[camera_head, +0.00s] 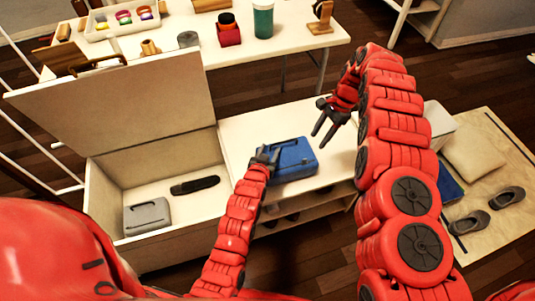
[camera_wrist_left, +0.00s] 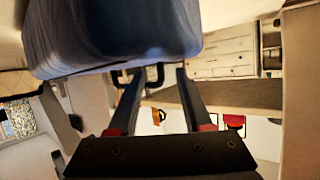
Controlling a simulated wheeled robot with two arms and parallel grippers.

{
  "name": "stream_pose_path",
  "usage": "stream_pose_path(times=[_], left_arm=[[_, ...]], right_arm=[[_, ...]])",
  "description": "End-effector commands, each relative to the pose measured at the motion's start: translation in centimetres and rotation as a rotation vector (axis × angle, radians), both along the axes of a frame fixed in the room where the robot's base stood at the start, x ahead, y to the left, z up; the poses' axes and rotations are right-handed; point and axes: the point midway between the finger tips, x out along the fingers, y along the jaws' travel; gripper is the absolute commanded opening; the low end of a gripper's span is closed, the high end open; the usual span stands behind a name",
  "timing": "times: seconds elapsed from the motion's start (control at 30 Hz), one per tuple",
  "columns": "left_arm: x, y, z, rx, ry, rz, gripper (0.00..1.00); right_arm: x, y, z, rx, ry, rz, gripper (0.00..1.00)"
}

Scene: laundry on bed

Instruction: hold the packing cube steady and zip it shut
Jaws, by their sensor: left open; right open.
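The blue packing cube (camera_head: 296,160) lies on the white bench top, left of its middle. My left gripper (camera_head: 264,153) is at the cube's left end; the left wrist view shows its open fingers (camera_wrist_left: 156,80) just under the cube (camera_wrist_left: 115,35), with a dark handle-like loop between or behind their tips. I cannot tell whether they touch. My right gripper (camera_head: 328,117) is open and empty, above and behind the cube's right side. The zipper and its pull are too small to make out.
An open chest (camera_head: 103,205) stands left of the bench, holding a grey case (camera_head: 147,216) and a black item (camera_head: 195,185). The bench (camera_head: 245,130) is clear behind the cube.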

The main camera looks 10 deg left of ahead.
Motion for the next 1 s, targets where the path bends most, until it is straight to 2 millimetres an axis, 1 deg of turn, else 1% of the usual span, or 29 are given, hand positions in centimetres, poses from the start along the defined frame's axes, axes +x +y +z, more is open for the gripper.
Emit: stream_pose_path(times=[0.2, 0.23, 0.5, 1.0], left_arm=[[0.03, 0.00, 0.01, 0.000, -0.001, 0.000, 0.50], [0.01, 0.00, 0.01, 0.000, -0.001, 0.000, 0.48], [0.01, 0.00, 0.02, 0.000, -0.001, 0.000, 0.00], [0.02, -0.01, 0.07, -0.001, -0.002, 0.000, 0.00]], right_arm=[[0.00, 0.00, 0.00, 0.000, 0.000, 0.000, 0.50], [0.00, 0.00, -0.01, 0.000, 0.000, 0.000, 0.50], [-0.01, 0.00, -0.01, 0.000, 0.000, 0.000, 0.50], [0.00, 0.00, 0.00, 0.000, 0.000, 0.000, 0.50]])
